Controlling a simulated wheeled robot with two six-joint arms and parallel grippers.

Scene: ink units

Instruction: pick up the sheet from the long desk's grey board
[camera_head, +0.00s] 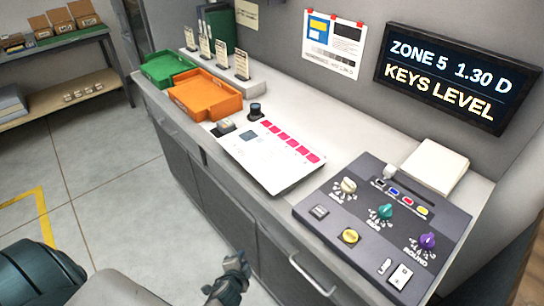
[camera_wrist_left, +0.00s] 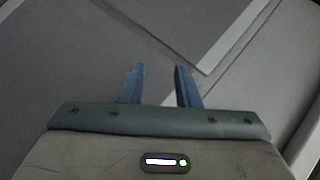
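A white sheet (camera_head: 262,148) with a row of pink blocks and a small grey square lies near the middle of the long desk (camera_head: 275,205). A thin dark edge shows under its right end; I cannot tell how much of a grey board lies beneath it. My left gripper (camera_head: 236,262) is low in front of the desk's drawers, well apart from the sheet. In the left wrist view my left gripper (camera_wrist_left: 158,80) has its two fingers apart with nothing between them. The sheet is not recognisable in that view. My right gripper is out of view.
A control panel (camera_head: 335,200) with knobs stands right of the sheet, and a white stack (camera_head: 435,165) behind it. Orange (camera_head: 205,95) and green (camera_head: 165,68) trays stand left. A dark knob (camera_head: 255,110) is behind the sheet. A drawer handle (camera_head: 310,275) sticks out at the front.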

